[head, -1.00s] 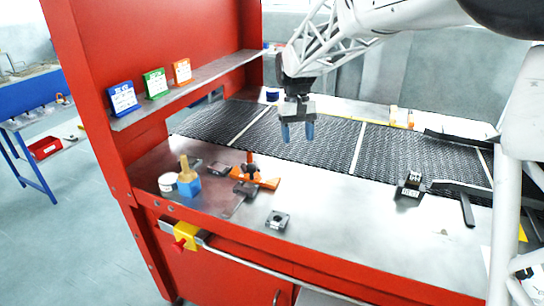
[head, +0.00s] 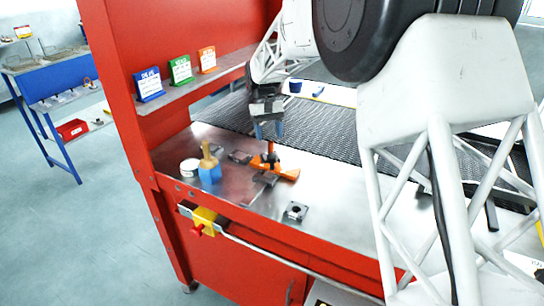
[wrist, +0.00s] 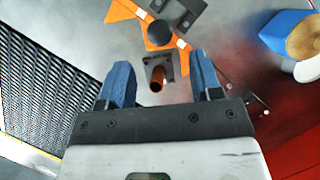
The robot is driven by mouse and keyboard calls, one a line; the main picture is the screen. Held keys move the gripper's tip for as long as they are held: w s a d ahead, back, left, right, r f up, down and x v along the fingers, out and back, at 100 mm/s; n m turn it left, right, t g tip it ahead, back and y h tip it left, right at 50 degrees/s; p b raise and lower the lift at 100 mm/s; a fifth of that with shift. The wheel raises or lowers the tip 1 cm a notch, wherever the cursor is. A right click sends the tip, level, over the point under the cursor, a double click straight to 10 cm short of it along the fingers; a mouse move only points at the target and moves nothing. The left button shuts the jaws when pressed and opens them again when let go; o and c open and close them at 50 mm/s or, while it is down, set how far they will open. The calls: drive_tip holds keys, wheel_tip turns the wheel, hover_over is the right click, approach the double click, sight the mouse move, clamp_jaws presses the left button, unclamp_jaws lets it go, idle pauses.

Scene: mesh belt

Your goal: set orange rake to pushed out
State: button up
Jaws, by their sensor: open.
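The orange rake (head: 285,173) lies flat on the steel tabletop, with a dark block and knob at its middle. In the wrist view the orange rake (wrist: 128,12) shows at the top, partly covered by dark grey parts and a black ball knob (wrist: 159,32). An upright orange-tipped peg on a dark square plate (wrist: 160,68) stands between my fingers in that view. My gripper (head: 268,130) is open, its blue fingers pointing down above the rake area. I cannot tell how far above the peg they are.
A blue block with a tan handle (head: 209,172) and a white tin (head: 190,168) stand left of the rake. The mesh belt (head: 320,125) runs behind. A red upright panel (head: 120,60) bounds the left.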

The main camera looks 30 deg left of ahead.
sight(272, 154)
drive_tip(key=shift+x, duration=3.9)
drive_tip(key=shift+c, duration=0.2)
clamp_jaws()
